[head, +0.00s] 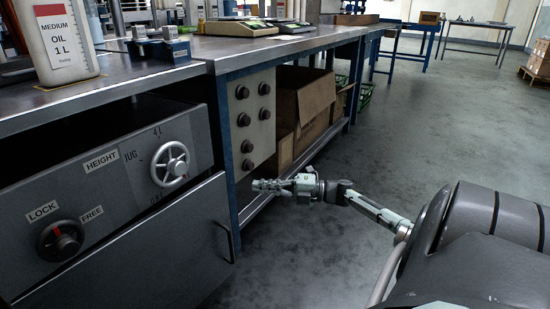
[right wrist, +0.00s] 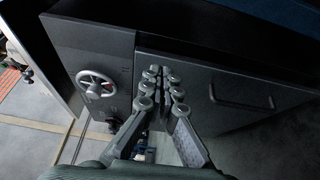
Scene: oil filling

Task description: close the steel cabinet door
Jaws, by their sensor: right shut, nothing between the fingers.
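The steel cabinet door (head: 165,250) is the plain grey panel at the lower left of the head view, with a bar handle (head: 223,242) near its right edge. Its top edge covers part of the lettering below the height wheel. I cannot tell how far it stands open. The door (right wrist: 205,85) and its handle (right wrist: 238,100) also show in the right wrist view. My right gripper (head: 268,185) is shut and empty, right of the door. In the right wrist view its fingertips (right wrist: 163,72) appear over the door, beside its left edge; contact is unclear. My left gripper is out of view.
The control panel carries a height wheel (head: 170,164) and a lock knob (head: 60,241). An oil jug (head: 65,42) stands on the workbench above. A blue bench frame (head: 228,150) and cardboard boxes (head: 303,103) are behind my gripper.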

